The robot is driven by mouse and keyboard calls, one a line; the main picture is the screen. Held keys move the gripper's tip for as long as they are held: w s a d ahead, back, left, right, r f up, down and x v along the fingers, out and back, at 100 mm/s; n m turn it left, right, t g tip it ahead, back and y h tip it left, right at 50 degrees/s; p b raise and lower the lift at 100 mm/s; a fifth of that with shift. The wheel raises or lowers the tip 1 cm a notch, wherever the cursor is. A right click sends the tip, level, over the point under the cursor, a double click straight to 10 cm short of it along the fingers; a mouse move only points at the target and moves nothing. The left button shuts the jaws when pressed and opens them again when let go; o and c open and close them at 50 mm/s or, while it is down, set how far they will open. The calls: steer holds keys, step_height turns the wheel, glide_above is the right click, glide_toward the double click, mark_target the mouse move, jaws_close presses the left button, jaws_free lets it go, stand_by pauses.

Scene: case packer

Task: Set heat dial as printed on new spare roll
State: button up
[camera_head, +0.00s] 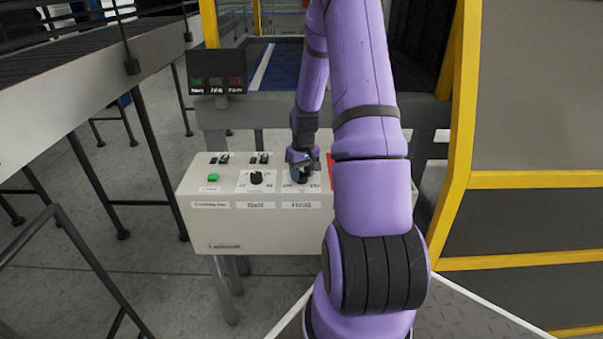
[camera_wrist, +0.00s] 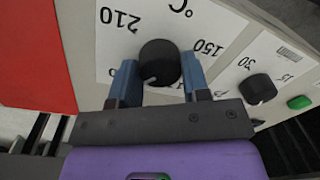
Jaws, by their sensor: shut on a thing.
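The heat dial (camera_wrist: 160,54) is a round black knob on a white scale plate marked °C, with 210 and 150 printed on it, upside down in the wrist view. Its white pointer mark faces the lower left there, toward my wrist. My gripper (camera_wrist: 159,66) has its two blue fingers on opposite sides of the knob and is shut on it. In the head view my gripper (camera_head: 301,165) reaches down onto the right part of the control box (camera_head: 265,235), hiding most of the dial. No spare roll is visible in either view.
A second black dial (camera_head: 256,177) sits left of the heat dial, with a green button (camera_head: 213,178) and small switches farther left and behind. A red panel (camera_wrist: 35,55) lies close beside the heat scale. A yellow frame (camera_head: 460,150) stands to the right.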

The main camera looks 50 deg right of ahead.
mark_target(303, 173)
steer(key=o, duration=0.9)
steer(key=shift+r, duration=0.1)
steer(key=r, duration=1)
steer(key=shift+d+r, duration=0.25)
steer(key=shift+r, duration=0.05)
